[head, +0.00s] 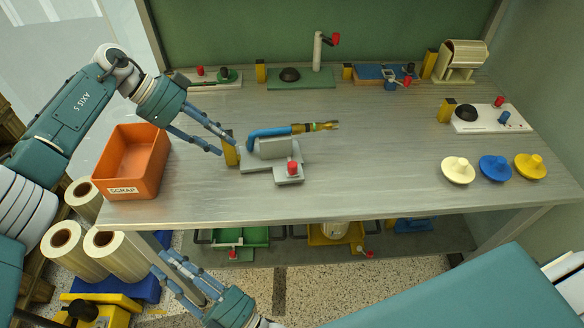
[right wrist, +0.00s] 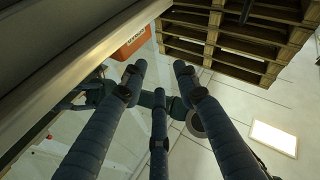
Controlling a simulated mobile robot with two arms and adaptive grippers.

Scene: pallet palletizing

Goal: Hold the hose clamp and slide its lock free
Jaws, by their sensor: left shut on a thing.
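The hose clamp (head: 275,149) is a grey fixture on the bench, holding a blue hose (head: 266,132) with a brass-coloured end (head: 315,127). A red knob (head: 292,168) stands on its low front block, probably the lock. A yellow upright block (head: 231,152) is at its left end. My left gripper (head: 228,144) has its fingers around this yellow block, shut on it. My right gripper (head: 171,266) is low in front of the bench edge, away from the clamp. Its fingers are spread and empty in the right wrist view (right wrist: 158,85).
An orange scrap bin (head: 132,162) stands left of the clamp. Other fixtures line the bench back, with a white one (head: 490,119) at right. Yellow and blue knobbed discs (head: 495,168) lie at front right. Rolls (head: 120,262) stand below left.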

